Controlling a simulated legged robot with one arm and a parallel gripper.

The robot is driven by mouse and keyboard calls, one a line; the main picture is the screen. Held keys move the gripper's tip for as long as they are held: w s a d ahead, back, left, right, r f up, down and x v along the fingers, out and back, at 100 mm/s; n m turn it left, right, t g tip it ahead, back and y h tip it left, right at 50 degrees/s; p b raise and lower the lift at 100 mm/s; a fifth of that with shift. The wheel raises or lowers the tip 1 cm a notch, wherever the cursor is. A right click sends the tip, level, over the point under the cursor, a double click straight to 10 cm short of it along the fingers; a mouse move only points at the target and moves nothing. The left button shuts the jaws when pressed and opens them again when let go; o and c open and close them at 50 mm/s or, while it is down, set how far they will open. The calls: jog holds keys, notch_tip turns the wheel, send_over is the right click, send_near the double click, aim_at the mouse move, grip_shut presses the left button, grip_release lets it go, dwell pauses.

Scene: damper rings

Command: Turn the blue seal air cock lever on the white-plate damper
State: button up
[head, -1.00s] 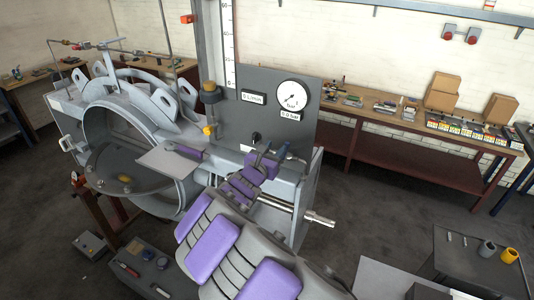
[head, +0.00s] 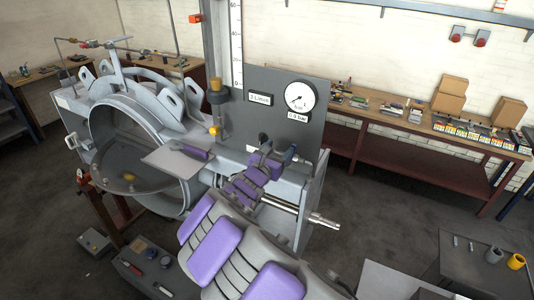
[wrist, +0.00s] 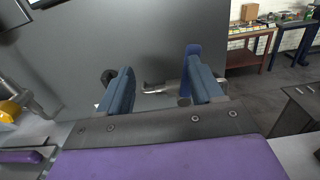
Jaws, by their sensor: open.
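The blue air cock lever (wrist: 192,52) stands upright in the wrist view, just behind the right finger, which hides part of it. A metal fitting (wrist: 160,89) runs sideways from its base, between the fingers. My gripper (wrist: 160,80) is open, its two blue-grey fingers pointing at the grey panel, with nothing held. In the head view, my gripper (head: 267,158) is in front of the panel's lower edge, and the blue lever (head: 291,153) shows just right of it. I cannot tell whether finger and lever touch. The damper (head: 132,150) is a large grey ring at left.
The grey panel (head: 262,118) carries a round gauge (head: 299,96) and a dark knob (wrist: 108,77), left of the fingers. A pale plate (head: 172,161) with a purple-handled item juts out left of my arm. A bench (head: 390,135) with boxes stands behind right.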

jog(key=shift+d+f, duration=0.2)
jog(key=shift+d, duration=0.4)
jog(key=shift+w+a+r, duration=0.15)
jog(key=shift+a+r, duration=0.2)
jog(key=shift+a+r, duration=0.1)
jog(key=shift+a, duration=0.05)
jog(key=shift+s+f, duration=0.25)
jog(key=shift+s, duration=0.05)
dwell(0.5)
jog(key=v, duration=0.6)
jog(key=shift+a, duration=0.25)
jog(key=shift+a, duration=0.2)
jog(key=shift+d, duration=0.1)
